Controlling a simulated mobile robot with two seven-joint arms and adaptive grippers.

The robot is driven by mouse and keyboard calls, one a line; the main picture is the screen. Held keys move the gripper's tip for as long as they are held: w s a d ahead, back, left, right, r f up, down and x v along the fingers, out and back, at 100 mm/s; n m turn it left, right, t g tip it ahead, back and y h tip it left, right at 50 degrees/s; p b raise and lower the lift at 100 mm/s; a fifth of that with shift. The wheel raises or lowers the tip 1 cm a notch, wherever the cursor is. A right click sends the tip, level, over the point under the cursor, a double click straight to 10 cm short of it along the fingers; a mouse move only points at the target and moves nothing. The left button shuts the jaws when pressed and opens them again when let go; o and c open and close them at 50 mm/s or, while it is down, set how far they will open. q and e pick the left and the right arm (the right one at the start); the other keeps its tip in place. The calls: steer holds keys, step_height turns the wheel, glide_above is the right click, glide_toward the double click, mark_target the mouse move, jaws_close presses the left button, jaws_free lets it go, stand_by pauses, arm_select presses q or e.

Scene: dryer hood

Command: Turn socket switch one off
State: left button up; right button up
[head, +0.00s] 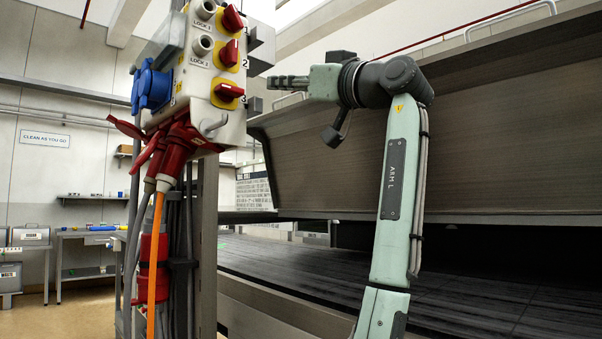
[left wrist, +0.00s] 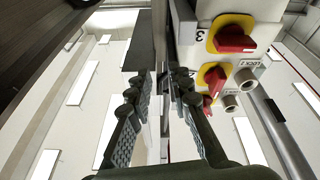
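A pale socket box (head: 200,112) hangs on a post left of centre in the head view. Three red rotary switches on yellow plates run down its face. Switch one (head: 232,18) is at the top, its handle tilted steeply. Switch two (head: 229,53) is below it, and switch three (head: 228,91) lies nearly level. My left gripper (head: 274,83) is right of the box near switch three's height, fingers pointing left, holding nothing. In the left wrist view its fingers (left wrist: 161,78) are apart; switch three (left wrist: 235,40) shows to their right. My right gripper is out of view.
Grey lock knobs (head: 202,45) sit beside the switches. A large dark hood (head: 510,130) fills the right side behind my left arm. A dark belt-like surface (head: 300,265) runs below.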

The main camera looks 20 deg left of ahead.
arm_select(q)
steer(key=w+a+f+m+t+h, duration=0.1)
steer(key=w+f+m, duration=0.1)
steer(key=w+f, duration=0.3)
steer(key=w+a+f+m+t+h, duration=0.1)
steer(key=w+f+m+h, duration=0.1)
steer(key=w+f, duration=0.3)
step_height(320, 180, down, 5)
steer(key=shift+w+r+m+t, duration=0.15)
steer(key=shift+m+t, duration=0.25)
